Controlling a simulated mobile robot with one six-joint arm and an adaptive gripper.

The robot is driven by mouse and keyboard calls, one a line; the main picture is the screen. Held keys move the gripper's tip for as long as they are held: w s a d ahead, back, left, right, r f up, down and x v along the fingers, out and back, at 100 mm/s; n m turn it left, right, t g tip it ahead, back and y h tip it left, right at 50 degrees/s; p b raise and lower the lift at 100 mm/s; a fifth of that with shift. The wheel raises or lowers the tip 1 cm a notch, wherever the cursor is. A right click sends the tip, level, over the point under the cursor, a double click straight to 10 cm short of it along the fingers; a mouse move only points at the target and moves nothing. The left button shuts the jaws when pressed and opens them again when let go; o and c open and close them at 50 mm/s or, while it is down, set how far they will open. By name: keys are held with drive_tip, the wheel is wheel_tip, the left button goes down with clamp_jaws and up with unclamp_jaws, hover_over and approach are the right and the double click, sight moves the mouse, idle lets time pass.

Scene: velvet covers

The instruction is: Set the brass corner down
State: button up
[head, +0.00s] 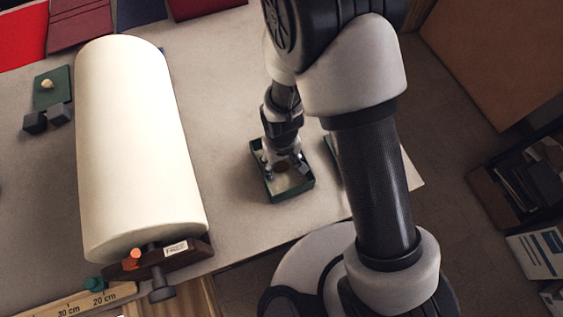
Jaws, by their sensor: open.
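My gripper (284,170) is over a small green-walled tray (292,194) on the table, with its fingers down at the tray's opening. The fingers are apart. A small brownish patch shows between the fingers inside the tray; it may be the brass corner, but it is too small to tell. My arm and wrist cover the back part of the tray.
A large cream roll (137,140) lies on a dark wooden stand to the left. A green block with a pale knob (52,84) and dark cubes (47,118) sit beyond it. A wooden ruler (84,302) lies at the front left. Bare table (225,110) lies between roll and tray.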

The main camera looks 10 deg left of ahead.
wheel_tip(320, 180, up, 12)
drive_tip(key=p, duration=0.2)
drive_tip(key=shift+r+p, duration=0.2)
drive_tip(key=shift+p, duration=0.15)
drive_tip(key=shift+r, duration=0.1)
wheel_tip(320, 180, up, 7)
drive_tip(key=m, duration=0.1)
hover_over(282, 166)
drive_tip(key=w+d, duration=0.2)
drive_tip(key=d, duration=0.2)
drive_tip(key=s+d+r+m+t, duration=0.3)
drive_tip(key=s+d+r, duration=0.1)
drive_tip(key=d+r, duration=0.8)
drive_tip(key=s+d+r+m+t, duration=0.1)
drive_tip(key=s+d+r+m, duration=0.1)
drive_tip(key=s+d+r, duration=0.2)
drive_tip(key=s+r, duration=0.1)
drive_tip(key=s, duration=0.2)
drive_tip(key=shift+s+d+r+t, duration=0.2)
drive_tip(key=shift+s+r+t, duration=0.05)
drive_tip(key=shift+r+t, duration=0.1)
